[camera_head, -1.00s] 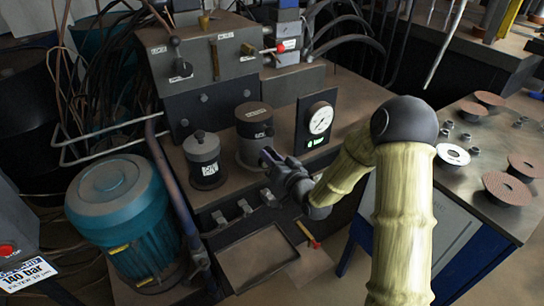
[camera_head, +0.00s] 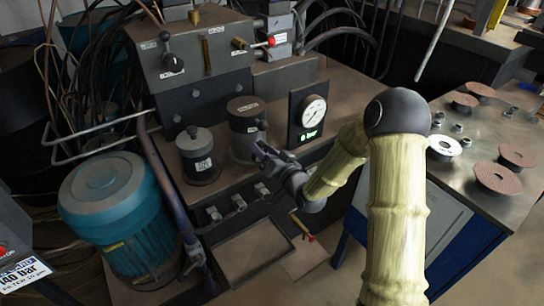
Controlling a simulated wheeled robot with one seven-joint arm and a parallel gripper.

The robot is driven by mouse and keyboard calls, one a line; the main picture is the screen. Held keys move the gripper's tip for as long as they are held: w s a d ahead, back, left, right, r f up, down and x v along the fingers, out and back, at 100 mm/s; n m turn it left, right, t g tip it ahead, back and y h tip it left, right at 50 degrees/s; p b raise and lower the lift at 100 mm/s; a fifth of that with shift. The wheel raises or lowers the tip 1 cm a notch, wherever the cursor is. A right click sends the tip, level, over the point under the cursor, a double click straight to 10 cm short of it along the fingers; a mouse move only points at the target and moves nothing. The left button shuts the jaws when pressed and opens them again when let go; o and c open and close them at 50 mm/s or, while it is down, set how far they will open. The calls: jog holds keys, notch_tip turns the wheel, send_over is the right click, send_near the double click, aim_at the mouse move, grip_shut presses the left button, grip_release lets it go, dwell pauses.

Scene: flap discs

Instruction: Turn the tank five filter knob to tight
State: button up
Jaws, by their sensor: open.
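A dark cylindrical filter housing (camera_head: 246,135) with a small knob and label stands on the machine's bench. A smaller dark canister (camera_head: 198,158) with a knob on top and a white label stands to its left. The labels are too small to read, so I cannot tell which one is tank five. My gripper (camera_head: 262,150) is in front of the larger housing, near its lower right side. Its fingers are apart and appear empty. I cannot tell whether they touch the housing.
A pressure gauge (camera_head: 312,114) stands close to the right of my gripper. A teal motor (camera_head: 120,210) is at the lower left. A control block (camera_head: 195,60) with levers is behind. A steel table (camera_head: 475,185) with flap discs is at the right.

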jog(key=p+v, duration=0.5)
jog(key=v, duration=0.7)
jog(key=shift+d+r+p, duration=0.25)
jog(key=shift+d+p, duration=0.05)
jog(key=shift+p, duration=0.05)
jog(key=shift+s+p, duration=0.15)
jog(key=shift+p, duration=0.35)
jog(key=p+v, duration=0.2)
jog(key=v, duration=0.1)
jog(key=p+v, duration=0.1)
jog(key=p, duration=0.1)
jog(key=shift+s+d+f, duration=0.1)
jog(key=shift+s+f, duration=0.2)
jog(key=shift+s, duration=0.05)
